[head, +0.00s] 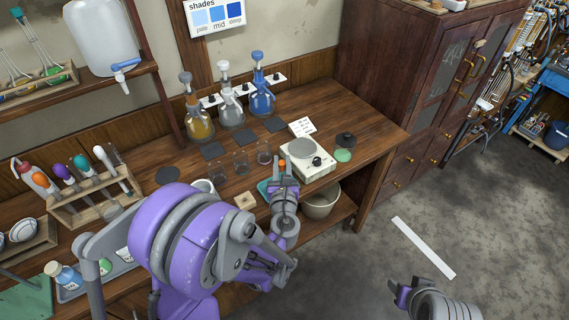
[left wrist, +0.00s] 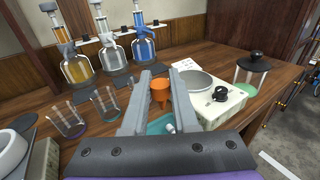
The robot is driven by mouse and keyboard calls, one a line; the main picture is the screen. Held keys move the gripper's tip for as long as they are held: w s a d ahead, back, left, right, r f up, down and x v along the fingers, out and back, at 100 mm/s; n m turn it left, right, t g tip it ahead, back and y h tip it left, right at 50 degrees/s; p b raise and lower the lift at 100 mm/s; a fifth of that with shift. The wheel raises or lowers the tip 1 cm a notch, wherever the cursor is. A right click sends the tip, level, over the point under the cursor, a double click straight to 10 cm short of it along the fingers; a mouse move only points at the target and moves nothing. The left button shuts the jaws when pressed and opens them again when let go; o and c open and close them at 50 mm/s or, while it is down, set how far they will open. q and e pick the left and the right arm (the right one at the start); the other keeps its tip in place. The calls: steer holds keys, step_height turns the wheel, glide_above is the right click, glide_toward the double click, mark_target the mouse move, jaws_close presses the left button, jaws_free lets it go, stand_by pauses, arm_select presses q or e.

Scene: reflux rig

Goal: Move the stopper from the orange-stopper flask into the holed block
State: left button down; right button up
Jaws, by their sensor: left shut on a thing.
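My left gripper (head: 283,170) is shut on the orange stopper (left wrist: 160,90), which shows upright between its fingers (left wrist: 158,88) in the left wrist view. In the head view, a bit of orange shows at the fingertips. The stopper is above a teal tray (left wrist: 158,124), left of the hot plate. I cannot make out an orange-stopper flask; the gripper may hide it. The holed block (head: 244,200), small and pale wood, sits on the bench left of the gripper. My right gripper (head: 405,291) is at the lower right, away from the bench; its jaw opening is unclear.
A hot plate (head: 306,160) stands right of my left gripper, with a green jar (head: 344,150) beyond it. Several empty glasses (head: 241,164) stand to the left. Amber, clear and blue bottles (head: 262,98) line the back. A white cup (head: 204,187) is near the block.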

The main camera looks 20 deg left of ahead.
arm_select(q)
steer(key=s+a+f+n+g+y+b, duration=0.3)
steer(key=s+a+f+y+b, duration=0.1)
steer(key=a+f+y+b, duration=0.15)
steer(key=n+g+y+b, duration=0.3)
steer(key=n+b, duration=0.1)
steer(key=b, duration=0.4)
glide_above(244, 196)
steer(key=s, duration=0.1)
steer(key=shift+s+d+f, duration=0.1)
steer(key=shift+d+f, duration=0.25)
steer(key=shift+f, duration=0.35)
arm_select(e)
steer(key=s+f, duration=0.2)
steer(key=f, duration=0.7)
steer(key=s+f+g, duration=0.1)
steer(key=s+f, duration=0.2)
steer(key=f, duration=0.5)
steer(key=shift+a+f, duration=0.15)
steer(key=shift+f, duration=0.2)
arm_select(q)
steer(key=shift+f+b, duration=0.2)
steer(key=shift+b, duration=0.1)
arm_select(e)
steer(key=shift+f, duration=0.15)
